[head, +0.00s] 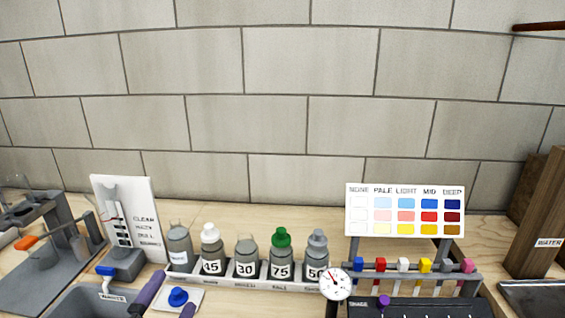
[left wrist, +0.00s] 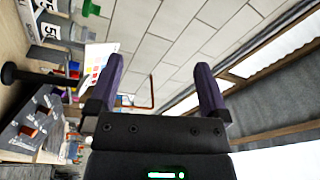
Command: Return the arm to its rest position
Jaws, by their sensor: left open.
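My left gripper (head: 177,288) shows at the bottom left of the head view, with only its purple fingers in sight. They are apart, with a blue-knobbed white plate (head: 192,299) showing between and beyond them. In the left wrist view the left gripper (left wrist: 158,62) is open, with nothing between its two purple fingers. The wrist view is turned on its side and looks past the fingers to the wall. My right gripper is in neither view.
A tray of several grey bottles (head: 246,263) stands mid-bench. A colour chart (head: 405,210) stands behind a rack with coloured caps (head: 405,265). A round gauge (head: 336,283) stands before it. A grey stand (head: 45,265) is at left, a wooden post (head: 543,215) at right.

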